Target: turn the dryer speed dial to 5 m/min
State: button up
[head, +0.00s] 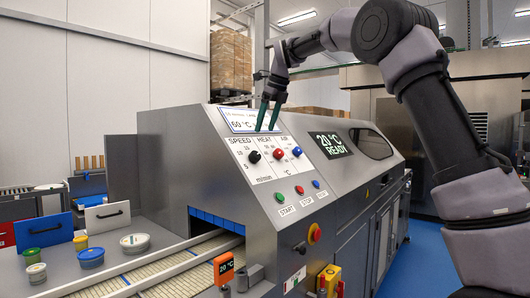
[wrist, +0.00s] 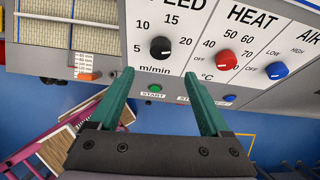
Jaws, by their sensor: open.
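The black speed dial (head: 254,156) is on the dryer's sloped panel, under the word SPEED. In the wrist view the dial (wrist: 160,47) has a scale with 5, 10, 15 and 20 around it and m/min below. A small white mark shows on its right side, away from the 5 at its left; the exact setting is too small to read surely. My gripper (head: 265,130) is open and empty, its teal fingers pointing down in front of the panel. In the wrist view my gripper (wrist: 159,73) has its fingertips apart to either side of the dial, not visibly touching it.
A red heat dial (head: 278,153) and blue air dial (head: 297,152) sit to the right. Below are green start (head: 280,197), red stop (head: 299,190) and blue (head: 316,183) buttons. A display (head: 329,145) reads 20 °C READY. Tubs (head: 134,243) stand beside the conveyor (head: 150,276).

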aim_at(257, 154)
jog(key=x, duration=1)
jog(key=shift+w+a+f, duration=0.1)
jog(key=shift+w+f, duration=0.1)
jog(key=shift+f, duration=0.15)
jog(key=shift+c, duration=0.3)
grip_shut()
